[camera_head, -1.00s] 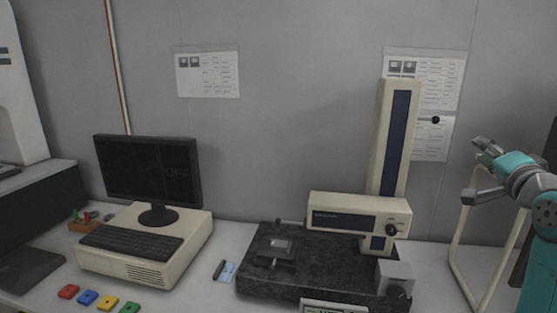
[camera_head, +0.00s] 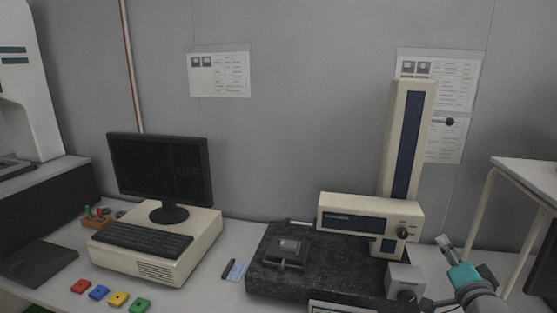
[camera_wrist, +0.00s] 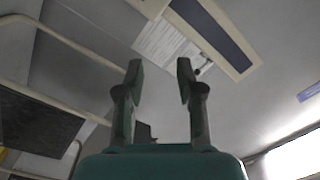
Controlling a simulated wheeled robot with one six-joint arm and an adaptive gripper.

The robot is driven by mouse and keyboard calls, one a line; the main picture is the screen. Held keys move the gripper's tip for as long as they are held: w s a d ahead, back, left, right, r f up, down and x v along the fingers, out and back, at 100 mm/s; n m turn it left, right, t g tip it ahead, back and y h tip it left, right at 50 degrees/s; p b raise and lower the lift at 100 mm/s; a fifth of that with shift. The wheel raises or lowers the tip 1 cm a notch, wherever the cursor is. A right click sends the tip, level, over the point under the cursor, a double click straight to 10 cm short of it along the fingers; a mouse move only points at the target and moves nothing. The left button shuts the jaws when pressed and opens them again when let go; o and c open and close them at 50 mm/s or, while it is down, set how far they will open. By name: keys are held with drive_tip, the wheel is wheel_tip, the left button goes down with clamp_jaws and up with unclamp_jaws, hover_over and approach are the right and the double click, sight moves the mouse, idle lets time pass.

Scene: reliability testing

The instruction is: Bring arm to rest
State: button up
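My gripper (camera_head: 446,246) shows at the lower right of the head view, beside the right end of the black stone base of the measuring machine. Its teal wrist part is below the fingers, and the rest of my arm is mostly out of frame. In the wrist view my gripper (camera_wrist: 160,72) has its two dark fingers apart with nothing between them, so it is open and empty. The fingers point up toward the wall and ceiling in that view.
The measuring machine's column (camera_head: 405,150) and stone base (camera_head: 290,262) stand left of my gripper. A white table (camera_head: 525,172) is at the far right. A computer monitor (camera_head: 160,170) and several coloured blocks are at left.

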drive_tip(key=s+a+f+n+g+y, duration=0.1)
drive_tip(key=s+a+f+n, duration=0.1)
drive_tip(key=s+a+f, duration=0.7)
drive_tip(key=s+a+f+n+g, duration=0.1)
drive_tip(key=s+a+f+n, duration=0.35)
drive_tip(key=s+f, duration=0.75)
drive_tip(key=s+a+n+y, duration=0.1)
drive_tip(key=s+a+n, duration=0.2)
drive_tip(key=s, duration=1)
drive_tip(key=s+a+f+n+g+y, duration=0.1)
drive_tip(key=s+a, duration=0.5)
drive_tip(key=s, duration=0.8)
drive_tip(key=shift+f+n+y, duration=0.3)
drive_tip(key=shift+n+y, duration=0.2)
drive_tip(key=shift+n, duration=0.45)
